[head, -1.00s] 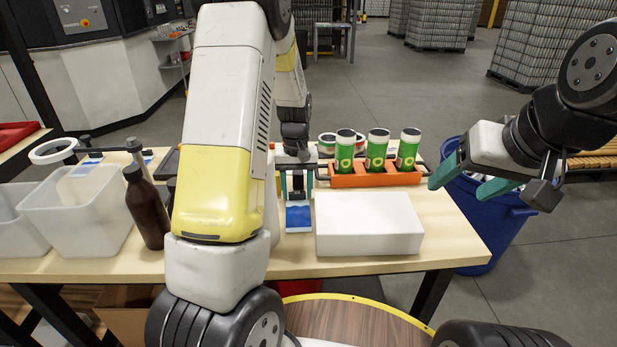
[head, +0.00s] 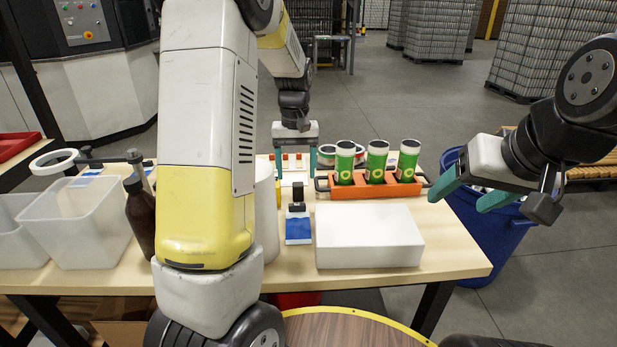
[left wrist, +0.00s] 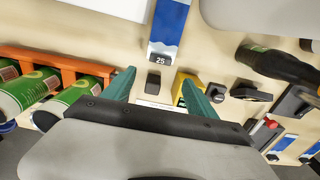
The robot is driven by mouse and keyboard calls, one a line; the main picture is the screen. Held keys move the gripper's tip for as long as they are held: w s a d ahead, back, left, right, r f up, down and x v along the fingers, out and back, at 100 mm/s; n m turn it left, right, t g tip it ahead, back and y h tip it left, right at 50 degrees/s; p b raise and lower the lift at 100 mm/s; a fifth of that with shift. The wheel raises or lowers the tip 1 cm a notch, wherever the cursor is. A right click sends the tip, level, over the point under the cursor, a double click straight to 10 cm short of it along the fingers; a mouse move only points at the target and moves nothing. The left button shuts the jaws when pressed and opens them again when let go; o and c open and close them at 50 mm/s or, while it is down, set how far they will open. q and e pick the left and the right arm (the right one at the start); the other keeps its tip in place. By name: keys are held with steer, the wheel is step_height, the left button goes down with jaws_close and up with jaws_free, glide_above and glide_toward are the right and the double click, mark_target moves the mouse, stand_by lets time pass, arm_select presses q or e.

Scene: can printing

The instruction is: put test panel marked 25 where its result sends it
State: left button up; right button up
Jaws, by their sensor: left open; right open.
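The test panel marked 25 (left wrist: 168,30) is a blue-and-white strip, its number at the end nearer my gripper in the left wrist view. In the head view it lies on the table (head: 298,228) left of a white block. A small black block (left wrist: 153,82) stands by its numbered end; I cannot tell whether they are joined. My left gripper (head: 296,164) is open and empty, beyond the panel; its fingers also show in the left wrist view (left wrist: 158,88). My right gripper (head: 468,192) is open and empty above the blue bin at the right.
A white block (head: 368,235) lies right of the panel. An orange rack (head: 375,190) holds green cans behind it. Clear containers (head: 85,235) and a brown bottle (head: 140,215) stand left. A blue bin (head: 490,245) stands beyond the table's right edge.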

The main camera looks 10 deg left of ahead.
mark_target(297, 204)
arm_select(q)
steer(key=shift+r, duration=0.8)
steer(key=c, duration=0.4)
steer(key=shift+n, duration=0.4)
steer(key=shift+c, duration=1)
step_height(297, 204, down, 4)
steer(key=n, duration=1.3)
steer(key=shift+r+n, duration=0.2)
steer(key=shift+n, duration=0.2)
steer(key=n, duration=0.1)
steer(key=f+n, duration=0.1)
steer(key=n, duration=0.1)
steer(key=shift+d, duration=0.1)
steer(key=shift+s+f, duration=0.15)
steer(key=shift+f, duration=1.75)
steer(key=shift+s+f, duration=0.1)
steer(key=shift+f, duration=1.8)
